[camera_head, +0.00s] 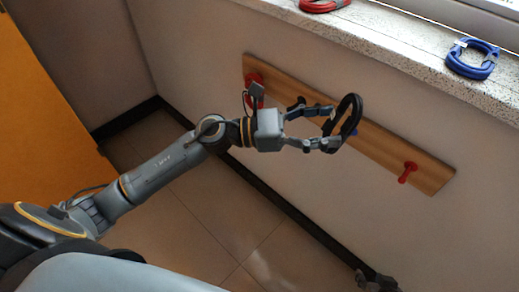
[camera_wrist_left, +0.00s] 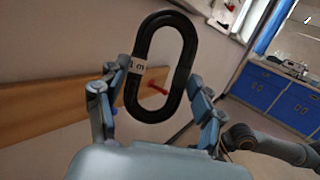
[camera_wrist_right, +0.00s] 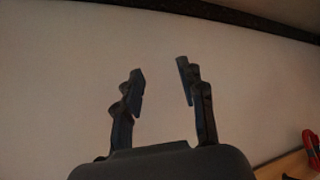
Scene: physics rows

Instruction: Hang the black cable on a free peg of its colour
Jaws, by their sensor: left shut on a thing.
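My left gripper (camera_head: 331,128) is shut on the black cable (camera_head: 354,104), an oval coil with a white label. In the left wrist view the cable (camera_wrist_left: 146,45) stands upright between the fingers. It is held in front of the wooden peg board (camera_head: 385,150). A red peg (camera_head: 407,171) at the board's right end is bare. A blue peg (camera_head: 354,132) is partly hidden behind the cable. A dark peg (camera_head: 298,102) shows near the upper finger. A red peg (camera_head: 254,79) is at the left end, with something red below it. My right gripper (camera_wrist_right: 160,70) is open and empty, facing the wall.
A speckled sill (camera_head: 420,68) runs above the board. A blue cable (camera_head: 472,60) and a red cable (camera_head: 324,4) lie on it. An orange panel (camera_head: 45,110) stands at the left. Tiled floor (camera_head: 220,225) is clear below. Blue cabinets (camera_wrist_left: 262,88) appear in the left wrist view.

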